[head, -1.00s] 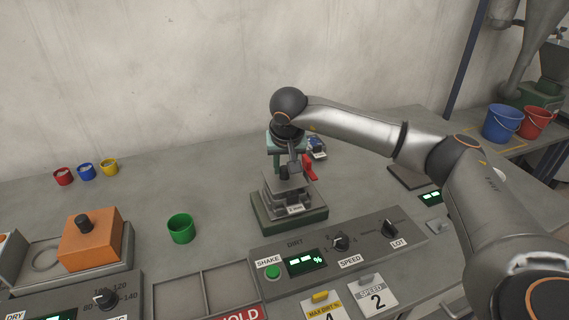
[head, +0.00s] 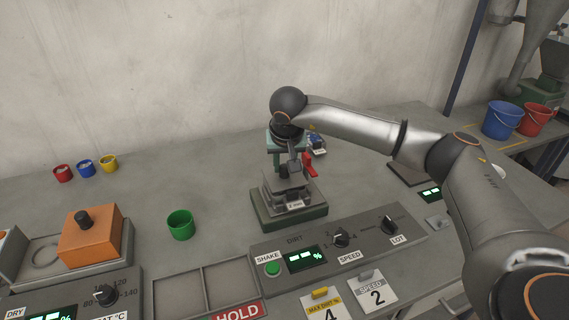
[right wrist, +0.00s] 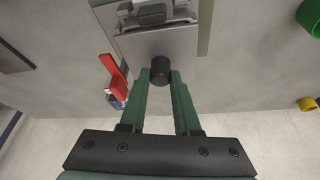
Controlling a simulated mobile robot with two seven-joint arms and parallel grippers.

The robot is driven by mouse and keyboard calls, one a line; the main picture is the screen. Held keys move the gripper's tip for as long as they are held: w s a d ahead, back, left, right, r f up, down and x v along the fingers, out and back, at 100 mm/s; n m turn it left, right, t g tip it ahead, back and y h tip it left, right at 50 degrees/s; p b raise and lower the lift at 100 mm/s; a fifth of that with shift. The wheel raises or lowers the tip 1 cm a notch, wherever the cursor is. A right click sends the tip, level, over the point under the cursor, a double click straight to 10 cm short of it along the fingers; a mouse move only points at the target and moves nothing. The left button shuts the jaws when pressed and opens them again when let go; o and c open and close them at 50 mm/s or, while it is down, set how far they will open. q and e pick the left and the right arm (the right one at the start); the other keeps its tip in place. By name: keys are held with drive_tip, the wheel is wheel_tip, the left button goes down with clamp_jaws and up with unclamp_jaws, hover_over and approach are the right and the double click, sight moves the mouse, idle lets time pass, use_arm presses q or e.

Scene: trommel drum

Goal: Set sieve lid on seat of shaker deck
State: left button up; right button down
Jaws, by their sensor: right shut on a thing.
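The sieve lid (head: 298,183) is a flat grey plate with a black knob. My right gripper (right wrist: 160,78) is shut on the knob, which shows between its green fingers in the right wrist view. In the head view the right gripper (head: 286,168) hangs over the shaker deck (head: 262,213), a dark green base with a grey sieve frame and a small white label. The lid is just above or on the frame; I cannot tell if they touch. The seat is mostly hidden under the lid. My left gripper is not in view.
A control panel (head: 420,236) stands in front of the deck. A red part (head: 308,165) is close behind it on the right. A green cup (head: 180,225) and an orange block (head: 90,238) stand to the left. The bench between cup and deck is clear.

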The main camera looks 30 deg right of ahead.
drive_tip(key=shift+f, duration=0.55)
idle(0.9)
unclamp_jaws()
idle(0.9)
drive_tip(key=shift+r+p, duration=2.65)
drive_tip(key=shift+r, duration=0.95)
drive_tip(key=shift+f, duration=0.15)
